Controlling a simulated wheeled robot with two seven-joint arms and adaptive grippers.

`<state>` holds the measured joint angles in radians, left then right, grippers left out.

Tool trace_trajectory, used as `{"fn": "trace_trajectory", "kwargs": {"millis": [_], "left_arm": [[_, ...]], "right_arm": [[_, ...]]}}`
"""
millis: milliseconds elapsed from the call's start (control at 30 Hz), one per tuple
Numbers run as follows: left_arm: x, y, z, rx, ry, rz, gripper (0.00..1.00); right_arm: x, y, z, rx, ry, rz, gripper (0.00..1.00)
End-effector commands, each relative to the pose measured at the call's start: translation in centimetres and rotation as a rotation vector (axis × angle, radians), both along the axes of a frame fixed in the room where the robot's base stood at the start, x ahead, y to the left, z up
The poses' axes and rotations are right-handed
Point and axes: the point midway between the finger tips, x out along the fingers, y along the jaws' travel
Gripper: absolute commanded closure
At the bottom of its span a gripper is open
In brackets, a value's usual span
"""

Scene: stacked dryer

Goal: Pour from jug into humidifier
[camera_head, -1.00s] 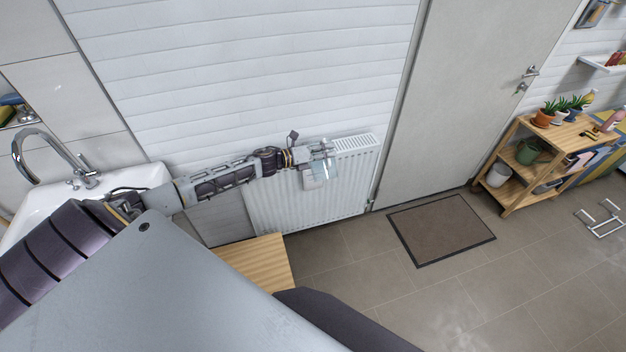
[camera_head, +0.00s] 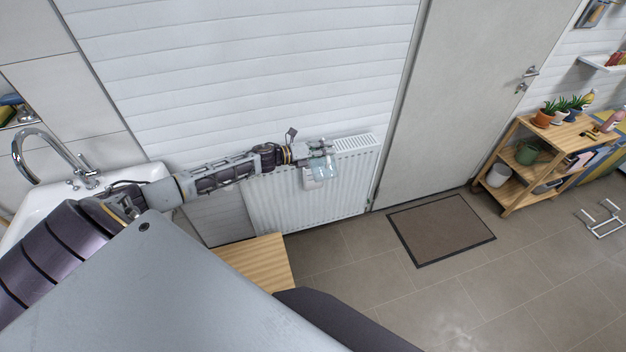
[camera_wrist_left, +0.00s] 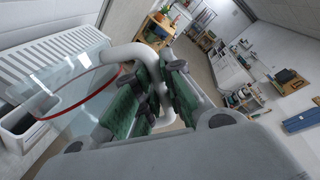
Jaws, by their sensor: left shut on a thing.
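The jug (camera_head: 325,169) is clear, slightly bluish, and stands out from the tip of my left arm in front of the radiator. The left wrist view shows its glass body (camera_wrist_left: 78,92), a red line around it and a pale handle (camera_wrist_left: 132,54). My left gripper (camera_head: 322,149) is shut on that handle, its green pads (camera_wrist_left: 150,98) on either side. The humidifier (camera_head: 311,179) is a small white container against the radiator front. In the left wrist view its open top (camera_wrist_left: 20,122) shows just beyond the jug's rim. The jug looks tilted; any water flow cannot be made out. My right gripper is out of view.
The white radiator (camera_head: 345,190) is on the wall directly behind the jug. A sink (camera_head: 35,205) is at the left, with a wooden surface (camera_head: 258,262) below the arm. A doormat (camera_head: 441,230) lies on open floor, and a wooden shelf (camera_head: 507,190) stands at the right.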

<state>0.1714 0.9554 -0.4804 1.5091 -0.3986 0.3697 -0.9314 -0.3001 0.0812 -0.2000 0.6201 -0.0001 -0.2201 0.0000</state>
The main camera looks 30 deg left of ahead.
Motion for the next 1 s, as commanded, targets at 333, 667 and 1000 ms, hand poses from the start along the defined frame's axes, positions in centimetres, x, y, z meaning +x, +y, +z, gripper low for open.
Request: {"fn": "trace_trajectory", "kwargs": {"millis": [333,667,1000], "left_arm": [[0.06,0.01,0.19,0.0,-0.003,0.0,1.0],[0.16,0.11,0.16,-0.009,0.005,0.0,1.0],[0.5,0.49,0.13,-0.043,0.033,-0.001,1.0]], "right_arm": [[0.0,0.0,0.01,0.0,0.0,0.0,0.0],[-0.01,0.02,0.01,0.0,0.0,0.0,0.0],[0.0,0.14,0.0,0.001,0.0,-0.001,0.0]]}}
